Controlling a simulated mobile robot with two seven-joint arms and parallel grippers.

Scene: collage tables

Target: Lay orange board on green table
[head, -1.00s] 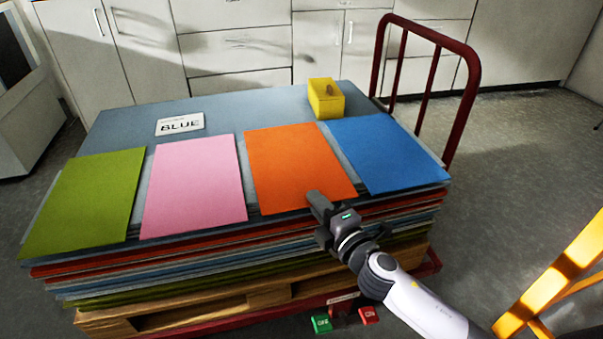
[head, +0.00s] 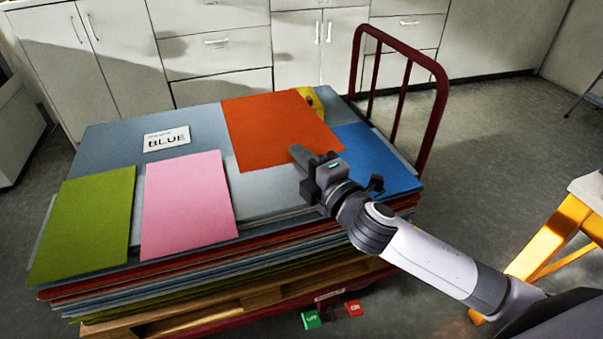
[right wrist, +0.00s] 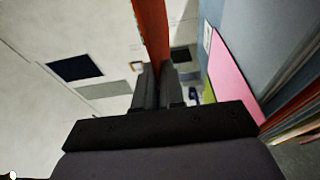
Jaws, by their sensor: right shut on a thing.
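The orange board (head: 280,130) is in my right gripper (head: 308,158), which is shut on its near edge. The board is raised above the stack and hides part of the blue board (head: 375,165) and most of a yellow box. In the right wrist view the orange board (right wrist: 151,25) shows edge-on between the fingers (right wrist: 155,78). No green table can be made out; a green board (head: 85,222) lies at the left of the stack. My left gripper is not in view.
A pink board (head: 187,205) lies beside the green one on the stack, with a BLUE sign (head: 167,139) behind. The yellow box (head: 312,100) is at the back. A red cart rail (head: 440,110) stands at right. A yellow-legged table (head: 560,235) is at far right.

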